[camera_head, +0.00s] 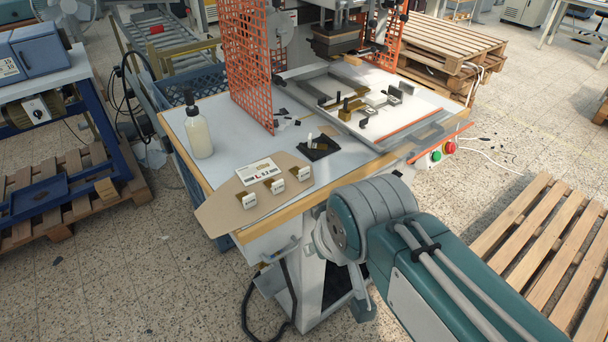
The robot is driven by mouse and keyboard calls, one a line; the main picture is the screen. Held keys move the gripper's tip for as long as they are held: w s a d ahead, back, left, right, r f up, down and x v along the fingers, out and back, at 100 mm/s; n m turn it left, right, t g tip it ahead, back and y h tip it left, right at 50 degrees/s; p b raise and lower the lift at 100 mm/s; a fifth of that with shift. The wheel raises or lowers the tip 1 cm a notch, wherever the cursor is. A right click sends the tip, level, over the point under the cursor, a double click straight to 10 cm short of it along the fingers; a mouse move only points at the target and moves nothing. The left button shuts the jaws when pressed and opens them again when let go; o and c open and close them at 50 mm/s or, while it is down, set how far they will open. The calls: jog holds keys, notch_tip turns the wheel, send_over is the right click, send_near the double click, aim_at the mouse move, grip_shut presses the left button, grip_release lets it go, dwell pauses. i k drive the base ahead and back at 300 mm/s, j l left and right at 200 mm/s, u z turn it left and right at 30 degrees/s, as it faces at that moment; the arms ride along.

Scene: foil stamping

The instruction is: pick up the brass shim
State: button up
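Three small pieces with white label fronts and brass-coloured parts stand in a slanting row on a brown board (222,213) at the table's near edge: a left one (247,200), a middle one (275,186) and a right one (300,173). Their label text is too small to read, and I cannot tell which is the brass shim. A white printed card (258,170) lies behind them on the board. My teal arm reaches in from the lower right, with its joint just right of the table's front. My gripper does not show.
A pump bottle (199,134) stands at the table's left. A dark pad (319,147) with small pieces lies behind the board. An orange mesh guard (252,65) rises behind. The press bed (388,127) carries metal and brass-coloured parts. A pallet (540,250) lies at right.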

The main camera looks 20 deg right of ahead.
aim_at(302, 174)
jog(key=z, duration=1.4)
jog(key=j+u, duration=0.2)
jog(key=u, duration=0.2)
jog(key=j+u, duration=0.2)
jog(key=u, duration=0.2)
jog(key=i+j+u, duration=0.15)
jog(key=u, duration=0.3)
